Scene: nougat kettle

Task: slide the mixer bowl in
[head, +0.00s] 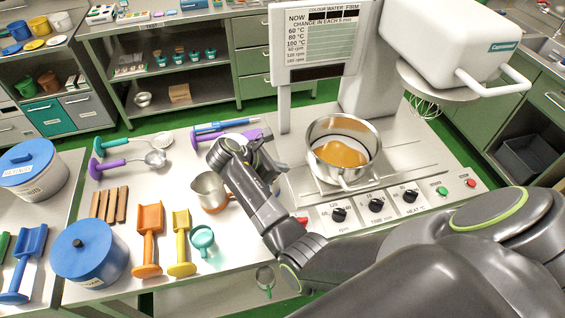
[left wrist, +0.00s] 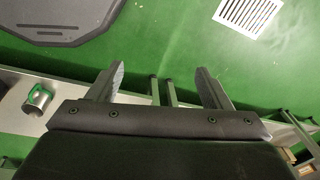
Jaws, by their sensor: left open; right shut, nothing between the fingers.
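The mixer bowl (head: 318,135) is a steel bowl with an orange-brown mass in it. It stands on the grey mixer base (head: 400,155), in front of the mixer column and left of the wire whisk (head: 424,106). The white mixer head (head: 440,42) is raised at the upper right. My right gripper (head: 226,150) is shut and empty, left of the bowl and apart from it, above the table by a small steel pot (head: 209,188). My left gripper (left wrist: 162,88) shows only in the left wrist view, open and empty over the green floor.
Knobs and buttons (head: 376,205) line the base's front. A sign board (head: 318,42) stands behind the bowl. Blue-lidded pots (head: 90,252), an orange scoop (head: 149,238), a yellow scoop (head: 181,242) and a teal cup (head: 202,240) crowd the table's left. My right arm crosses the front.

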